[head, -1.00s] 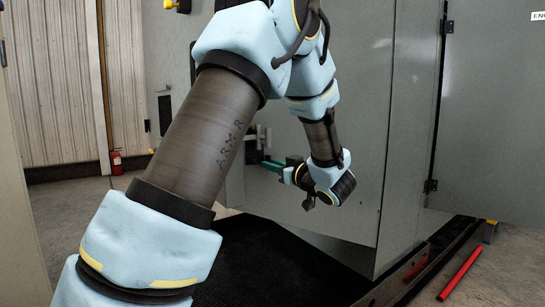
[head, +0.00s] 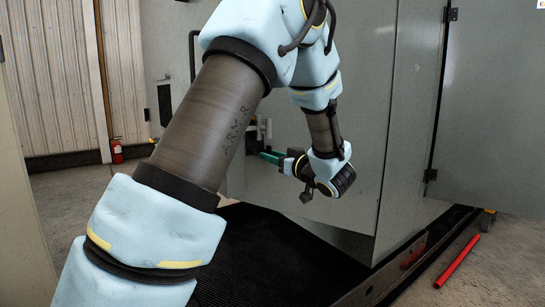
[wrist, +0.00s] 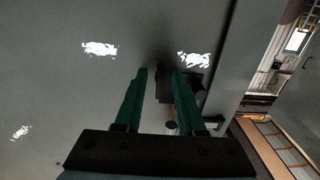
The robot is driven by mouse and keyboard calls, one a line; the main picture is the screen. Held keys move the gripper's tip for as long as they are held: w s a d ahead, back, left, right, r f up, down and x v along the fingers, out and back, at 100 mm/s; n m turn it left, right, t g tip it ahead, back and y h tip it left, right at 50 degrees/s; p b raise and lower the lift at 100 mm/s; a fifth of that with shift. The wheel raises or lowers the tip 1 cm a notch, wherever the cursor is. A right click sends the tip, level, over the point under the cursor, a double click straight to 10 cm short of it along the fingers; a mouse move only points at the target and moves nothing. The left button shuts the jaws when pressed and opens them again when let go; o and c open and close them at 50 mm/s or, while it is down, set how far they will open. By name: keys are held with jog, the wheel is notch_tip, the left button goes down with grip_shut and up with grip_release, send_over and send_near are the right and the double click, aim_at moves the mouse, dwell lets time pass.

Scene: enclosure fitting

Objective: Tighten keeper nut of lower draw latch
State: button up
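My gripper (head: 268,156) has green fingers and is close to the grey enclosure door (head: 365,150) in the head view. In the wrist view its two fingers (wrist: 160,72) point up the picture with a gap between their tips. A dark latch part (wrist: 195,88) on the grey panel shows behind and beside the right finger. A small round-ended piece (wrist: 171,127) shows lower between the fingers. In the head view, latch hardware (head: 262,130) is partly hidden by my arm. I cannot make out the keeper nut or whether the fingertips touch anything.
A red bar (head: 457,262) lies on the floor at the right, beside a dark rail (head: 405,265). A black ribbed mat (head: 260,250) lies below the arm. A fire extinguisher (head: 116,150) stands by the far wall. A panel edge (wrist: 240,70) runs right of the fingers.

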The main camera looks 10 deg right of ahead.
jog(key=shift+o, duration=0.3)
jog(key=shift+s+d, duration=0.1)
jog(key=b+v, duration=0.3)
jog(key=v, duration=0.7)
jog(key=shift+s, duration=0.25)
jog(key=shift+d, duration=0.1)
jog(key=w+a+f+m+h, duration=0.2)
jog(key=w+a+f+h, duration=0.1)
jog(key=w+h, duration=0.3)
jog(key=a+f+m+g+h, duration=0.3)
jog(key=a+f+g+h, duration=0.1)
jog(key=a+f+g, duration=0.15)
jog(key=s+a+f+g+y, duration=0.1)
jog(key=s+a+f+g, duration=0.3)
jog(key=s+a, duration=0.4)
jog(key=s+a+f+m+g+y, duration=0.1)
jog(key=s+a+f+g, duration=0.4)
jog(key=s+a, duration=0.4)
jog(key=shift+s+f, duration=0.6)
jog(key=shift+s, duration=0.05)
